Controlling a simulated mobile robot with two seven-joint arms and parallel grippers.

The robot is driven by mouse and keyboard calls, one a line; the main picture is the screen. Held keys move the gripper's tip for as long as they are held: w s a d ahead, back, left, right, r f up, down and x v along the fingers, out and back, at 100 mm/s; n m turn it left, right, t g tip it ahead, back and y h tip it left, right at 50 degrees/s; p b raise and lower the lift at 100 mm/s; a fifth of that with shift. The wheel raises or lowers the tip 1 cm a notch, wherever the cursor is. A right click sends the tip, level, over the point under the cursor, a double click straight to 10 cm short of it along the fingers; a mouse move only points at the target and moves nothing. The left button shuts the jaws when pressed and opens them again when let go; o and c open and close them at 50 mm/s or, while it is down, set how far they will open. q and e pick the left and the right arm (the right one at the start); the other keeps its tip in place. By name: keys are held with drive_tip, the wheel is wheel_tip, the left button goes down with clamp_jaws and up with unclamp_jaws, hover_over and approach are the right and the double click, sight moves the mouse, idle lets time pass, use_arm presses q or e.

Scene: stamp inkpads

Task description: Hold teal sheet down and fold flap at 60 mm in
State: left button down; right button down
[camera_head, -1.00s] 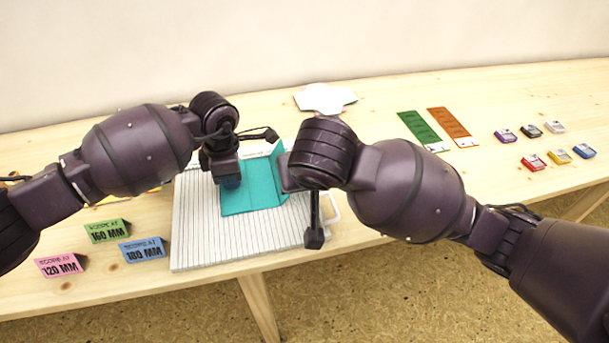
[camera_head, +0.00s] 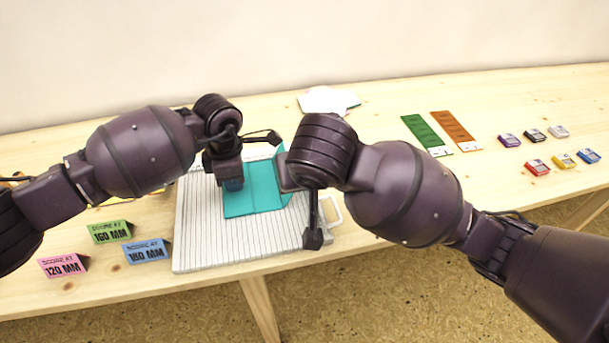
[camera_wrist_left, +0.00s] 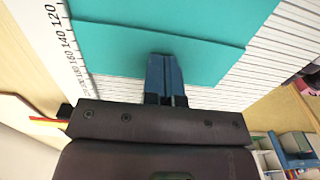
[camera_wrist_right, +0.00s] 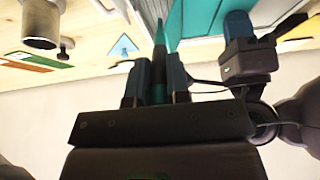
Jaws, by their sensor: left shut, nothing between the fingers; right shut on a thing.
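The teal sheet (camera_head: 242,205) lies on the white grooved scoring board (camera_head: 200,245), with its right-hand flap (camera_head: 284,166) raised. My left gripper (camera_head: 233,184) is shut and empty, its tips down at the flat part of the sheet; whether they press on it I cannot tell. In the left wrist view the closed fingertips (camera_wrist_left: 165,60) overlap the teal sheet (camera_wrist_left: 120,50), short of a line running across it.
Score signs stand left of the board: green 160 mm (camera_head: 110,232), blue 180 mm (camera_head: 147,251), pink 120 mm (camera_head: 64,265). A white paper shape (camera_head: 328,100) lies behind. Green (camera_head: 425,134) and orange (camera_head: 454,130) strips and several small inkpads occupy the right side.

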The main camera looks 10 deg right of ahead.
drive_tip(key=shift+a+r, duration=0.25)
drive_tip(key=shift+a, duration=0.1)
idle(0.6)
drive_tip(key=shift+a+r, duration=0.3)
drive_tip(key=shift+a, duration=0.15)
drive_tip(key=shift+a, duration=0.1)
idle(0.3)
drive_tip(key=shift+a+r, duration=0.1)
drive_tip(key=shift+a, duration=0.3)
idle(0.5)
